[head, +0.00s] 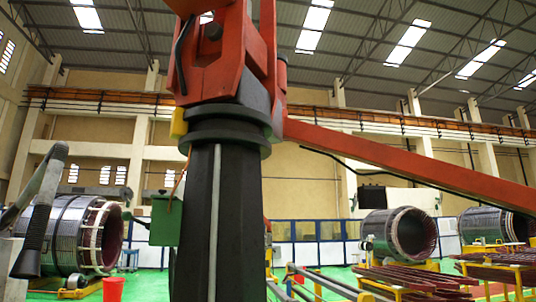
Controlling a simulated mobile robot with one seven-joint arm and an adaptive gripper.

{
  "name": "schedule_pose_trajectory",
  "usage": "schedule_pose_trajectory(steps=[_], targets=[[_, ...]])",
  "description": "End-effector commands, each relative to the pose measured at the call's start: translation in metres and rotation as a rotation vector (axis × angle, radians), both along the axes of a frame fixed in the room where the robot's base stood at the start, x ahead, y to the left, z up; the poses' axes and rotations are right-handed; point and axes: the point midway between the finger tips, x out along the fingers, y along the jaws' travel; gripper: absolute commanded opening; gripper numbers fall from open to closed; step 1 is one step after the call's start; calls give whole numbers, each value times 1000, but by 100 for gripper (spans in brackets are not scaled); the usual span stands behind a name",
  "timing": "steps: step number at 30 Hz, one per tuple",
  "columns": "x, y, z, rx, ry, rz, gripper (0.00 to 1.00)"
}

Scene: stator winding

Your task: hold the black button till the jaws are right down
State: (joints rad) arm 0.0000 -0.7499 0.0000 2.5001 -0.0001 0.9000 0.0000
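No black button and no jaws can be made out in the head view. A small green box (165,219) hangs beside the dark column at the centre; no button shows on its visible faces. Part of my grey and black arm shows at the left edge, in front of a stator. No gripper fingers can be made out there, so how my gripper stands to the button is hidden.
A dark column (226,225) with a red head (222,62) and long red boom (410,162) blocks the middle. Wound stators stand at left (66,236) and right (381,236). A red bin (113,289) is low left. Rails (335,283) cross the lower right.

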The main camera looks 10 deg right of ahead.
Motion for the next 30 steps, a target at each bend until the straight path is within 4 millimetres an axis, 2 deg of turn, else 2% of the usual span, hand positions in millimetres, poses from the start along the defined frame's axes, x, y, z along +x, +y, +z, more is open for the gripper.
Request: schedule_pose_trajectory(steps=[6,17,30], targets=[[0,0,0,0,0,0,39],[0,0,0,0,0,0,0],[0,0,0,0,0,0,0]])
